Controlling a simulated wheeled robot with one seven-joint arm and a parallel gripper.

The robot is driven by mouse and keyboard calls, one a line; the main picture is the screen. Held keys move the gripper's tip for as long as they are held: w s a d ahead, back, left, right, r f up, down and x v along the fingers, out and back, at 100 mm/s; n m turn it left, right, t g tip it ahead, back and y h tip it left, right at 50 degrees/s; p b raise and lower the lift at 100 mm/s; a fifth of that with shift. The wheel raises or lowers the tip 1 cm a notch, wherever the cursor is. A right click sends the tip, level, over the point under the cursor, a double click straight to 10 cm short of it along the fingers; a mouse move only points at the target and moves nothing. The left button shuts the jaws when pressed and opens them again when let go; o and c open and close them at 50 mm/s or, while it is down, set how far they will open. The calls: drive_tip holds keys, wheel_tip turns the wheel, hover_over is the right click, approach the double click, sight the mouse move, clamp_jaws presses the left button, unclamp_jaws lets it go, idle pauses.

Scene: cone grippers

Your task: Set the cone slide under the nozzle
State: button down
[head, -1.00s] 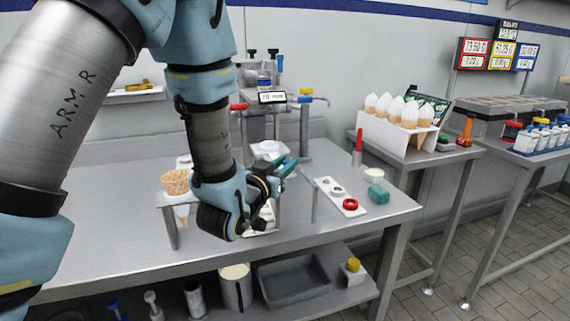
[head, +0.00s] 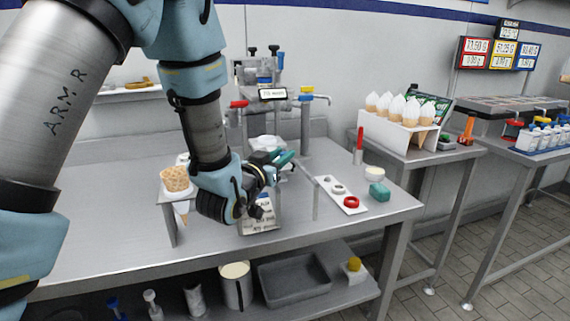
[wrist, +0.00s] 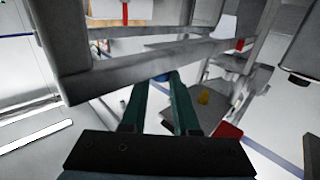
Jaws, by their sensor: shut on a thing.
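My gripper (head: 282,158), with teal fingers, is at the middle of the steel table, in front of the dispenser. In the wrist view its fingers (wrist: 157,95) reach in beside a grey bar (wrist: 100,80). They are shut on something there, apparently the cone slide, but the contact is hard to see. The dispenser (head: 263,75), with a red lever and a yellow-topped post, stands behind; its nozzle cannot be made out. A waffle cone (head: 175,179) stands upright in a holder left of my wrist. My arm hides part of the frame.
A small printed card (head: 262,216) stands below my gripper. A rack of filled cones (head: 402,130) is on the side table. The table's left is clear.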

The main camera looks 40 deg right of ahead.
drive_tip(key=shift+w, duration=0.4)
drive_tip(key=c, duration=0.7)
unclamp_jaws()
drive_tip(key=shift+d, duration=0.1)
wheel_tip(320, 180, up, 10)
drive_tip(key=shift+b, duration=0.65)
